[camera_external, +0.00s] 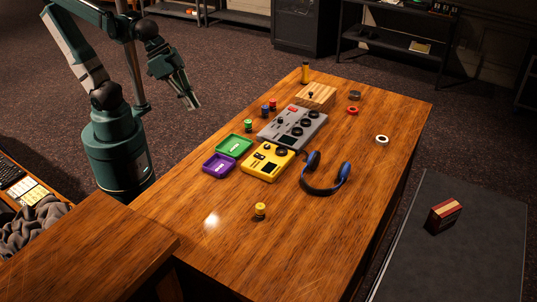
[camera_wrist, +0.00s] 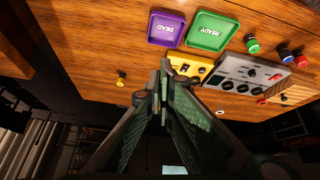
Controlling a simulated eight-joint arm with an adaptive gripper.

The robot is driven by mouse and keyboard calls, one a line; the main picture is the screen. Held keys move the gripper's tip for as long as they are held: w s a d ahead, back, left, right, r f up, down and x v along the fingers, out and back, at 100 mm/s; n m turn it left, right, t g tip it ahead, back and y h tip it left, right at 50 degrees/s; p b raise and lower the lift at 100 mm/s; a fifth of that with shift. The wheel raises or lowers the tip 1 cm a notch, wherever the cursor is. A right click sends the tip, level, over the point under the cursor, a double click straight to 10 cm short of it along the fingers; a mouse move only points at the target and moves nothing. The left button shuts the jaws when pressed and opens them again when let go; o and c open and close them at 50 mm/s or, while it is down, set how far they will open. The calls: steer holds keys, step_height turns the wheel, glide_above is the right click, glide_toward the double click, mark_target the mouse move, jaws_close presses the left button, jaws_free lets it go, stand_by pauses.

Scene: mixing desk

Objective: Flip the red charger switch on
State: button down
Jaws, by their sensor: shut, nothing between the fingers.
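The grey panel (camera_external: 304,131) with black knobs lies in the middle of the desk; I take it for the charger. A small red part (camera_external: 292,110), seemingly the red switch, sits on its far side. In the wrist view the grey panel (camera_wrist: 246,74) is at the right with the red part (camera_wrist: 275,77) on it. Which way the switch is set is too small to tell. My gripper (camera_external: 196,104) is shut and empty, raised left of the desk and apart from the panel. In the wrist view its fingertips (camera_wrist: 165,64) overlap the yellow device's edge.
A yellow device (camera_external: 264,168), green tray (camera_external: 235,146) and purple tray (camera_external: 219,164) lie near the panel. Green (camera_external: 248,126), blue (camera_external: 265,111) and red (camera_external: 273,103) cylinders stand left of it. Blue headphones (camera_external: 345,172) lie right. The desk's near part is mostly clear around a yellow cylinder (camera_external: 260,210).

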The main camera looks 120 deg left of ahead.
steer(key=w+a+r+n+g+p, duration=0.2)
steer(key=w+a+r+n+p, duration=0.15)
steer(key=w+a, duration=0.55)
steer(key=n+g+p, duration=0.5)
steer(key=n+p, duration=0.4)
steer(key=n, duration=0.3)
glide_above(289, 107)
steer(key=w, duration=0.2)
step_height(289, 107, down, 10)
steer(key=shift+h, duration=0.3)
steer(key=f, duration=0.4)
steer(key=s+f, duration=0.1)
steer(key=f, duration=0.4)
steer(key=f+b, duration=0.1)
steer(key=f, duration=0.3)
steer(key=shift+s+f, duration=0.25)
steer(key=shift+f, duration=0.1)
steer(key=shift+s+f, duration=0.1)
